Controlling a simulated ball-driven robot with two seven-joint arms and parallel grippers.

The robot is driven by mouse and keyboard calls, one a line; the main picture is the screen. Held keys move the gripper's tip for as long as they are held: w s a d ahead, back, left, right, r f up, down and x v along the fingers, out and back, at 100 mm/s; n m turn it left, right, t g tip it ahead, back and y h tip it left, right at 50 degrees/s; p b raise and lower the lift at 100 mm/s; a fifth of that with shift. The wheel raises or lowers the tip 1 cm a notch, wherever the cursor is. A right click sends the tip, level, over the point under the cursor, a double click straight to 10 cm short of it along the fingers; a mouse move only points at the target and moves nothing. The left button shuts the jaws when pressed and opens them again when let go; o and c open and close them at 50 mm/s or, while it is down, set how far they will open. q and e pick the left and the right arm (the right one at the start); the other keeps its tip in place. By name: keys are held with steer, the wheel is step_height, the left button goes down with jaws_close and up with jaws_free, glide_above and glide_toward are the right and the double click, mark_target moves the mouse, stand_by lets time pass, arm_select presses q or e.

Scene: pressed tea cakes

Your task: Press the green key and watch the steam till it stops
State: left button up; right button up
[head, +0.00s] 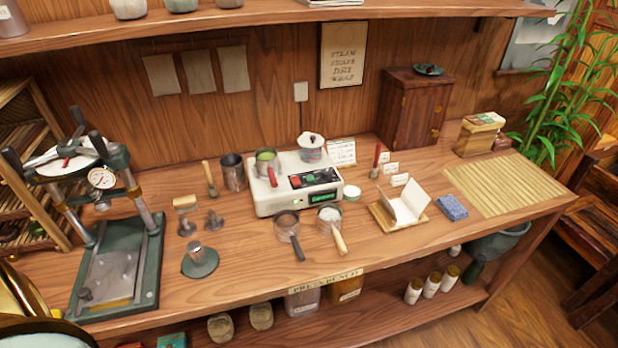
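The white steam machine (262,200) stands on the middle of the wooden bench. Its dark top panel (318,179) carries small red and green spots; the green key is too small to make out for sure. A lit green display (325,198) shows on its front, its text unreadable. A lidded pale pot (311,153) sits at the back of the machine's top, and a metal cup with green contents (267,160) sits at its left. I see no steam. Neither of my grippers is in view.
A green press (118,262) with a dial stands at the left. Two handled pans (287,226) (329,217) stand in front of the machine. The bench's front middle is clear.

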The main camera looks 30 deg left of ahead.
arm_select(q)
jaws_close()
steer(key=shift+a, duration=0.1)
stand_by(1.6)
